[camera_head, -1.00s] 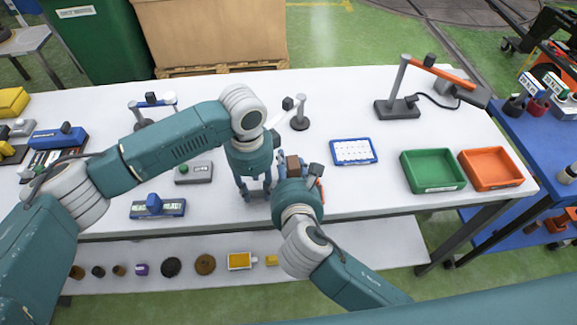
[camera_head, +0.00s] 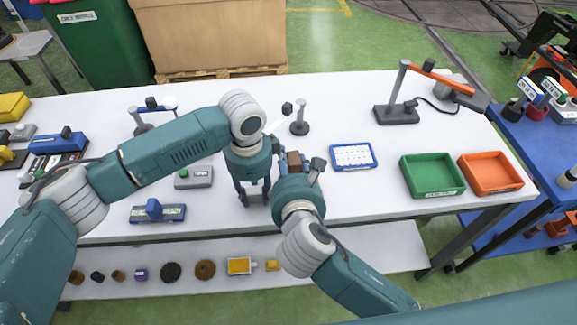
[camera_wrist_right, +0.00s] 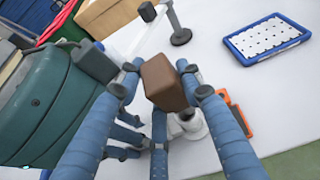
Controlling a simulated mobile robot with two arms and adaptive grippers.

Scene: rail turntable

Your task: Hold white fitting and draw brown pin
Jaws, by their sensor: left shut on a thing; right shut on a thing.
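The brown pin (camera_wrist_right: 163,82) shows as a brown block between the fingers of my right gripper (camera_wrist_right: 157,78) in the right wrist view. In the head view the brown pin (camera_head: 294,160) shows beside the right gripper (camera_head: 290,170), which is shut on it. The white fitting (camera_wrist_right: 190,126) shows partly behind the right gripper's fingers. My left gripper (camera_head: 253,194) points down at the table, left of the right gripper, shut on what seems to be the fitting; the contact is mostly hidden. I cannot tell whether pin and fitting touch.
An orange piece (camera_wrist_right: 236,112) lies right of the fitting. A blue-rimmed tray (camera_head: 353,167), a green bin (camera_head: 433,190) and an orange bin (camera_head: 491,185) stand to the right. A post (camera_head: 299,128) stands behind the grippers. The white tabletop (camera_head: 350,205) is clear in front of the blue-rimmed tray.

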